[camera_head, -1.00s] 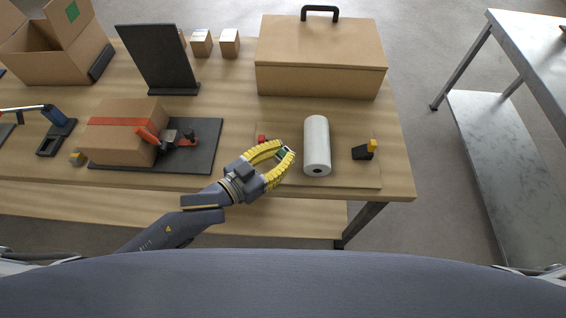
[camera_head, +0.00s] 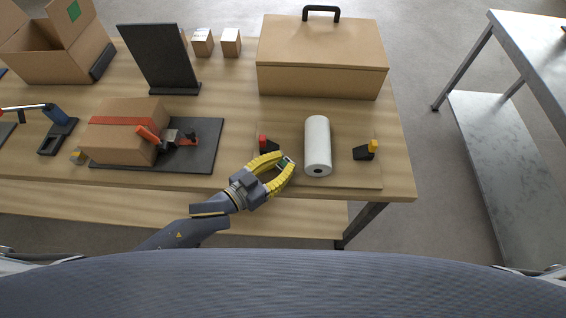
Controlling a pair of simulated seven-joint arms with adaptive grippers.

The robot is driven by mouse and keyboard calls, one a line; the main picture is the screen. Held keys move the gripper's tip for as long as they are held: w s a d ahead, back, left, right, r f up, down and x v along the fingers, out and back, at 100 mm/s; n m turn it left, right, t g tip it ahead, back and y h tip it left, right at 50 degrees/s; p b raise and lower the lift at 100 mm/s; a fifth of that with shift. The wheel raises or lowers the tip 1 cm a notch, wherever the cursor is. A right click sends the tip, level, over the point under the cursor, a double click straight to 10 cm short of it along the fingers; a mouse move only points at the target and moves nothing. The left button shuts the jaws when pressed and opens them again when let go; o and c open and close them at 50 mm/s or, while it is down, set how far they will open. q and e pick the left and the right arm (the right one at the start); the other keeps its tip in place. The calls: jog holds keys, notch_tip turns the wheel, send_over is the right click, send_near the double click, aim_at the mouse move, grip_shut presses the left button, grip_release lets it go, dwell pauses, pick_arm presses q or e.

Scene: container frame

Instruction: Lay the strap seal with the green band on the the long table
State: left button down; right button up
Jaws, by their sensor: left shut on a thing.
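My left gripper (camera_head: 284,164) has yellow fingers and is shut on a small strap seal (camera_head: 287,162) with a green band, at the fingertips. The fingers cover part of it. It is over the front part of the long wooden table (camera_head: 236,172), just left of a white roll; I cannot tell whether the seal touches the surface. Two other small dark pieces are on the tabletop: one with a red band (camera_head: 264,143) just behind the gripper, and one with a yellow band (camera_head: 366,151) right of the roll. My right gripper is not in view.
The white roll (camera_head: 317,145) lies close to the gripper on a thin board (camera_head: 350,183). A large lidded box (camera_head: 320,70) stands behind. A taped carton (camera_head: 118,145) and a tape tool sit on a dark mat (camera_head: 208,150) at left. A metal table (camera_head: 540,60) is far right.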

pick_arm(q)
jog(key=c, duration=1.2)
grip_release()
jog(key=shift+f, duration=0.1)
jog(key=shift+c, duration=0.2)
jog(key=shift+r, duration=0.2)
jog(key=v, duration=1.1)
jog(key=shift+s+a, duration=0.2)
jog(key=shift+o, duration=0.8)
jog(key=shift+s+a, duration=0.15)
jog(key=shift+s, duration=0.05)
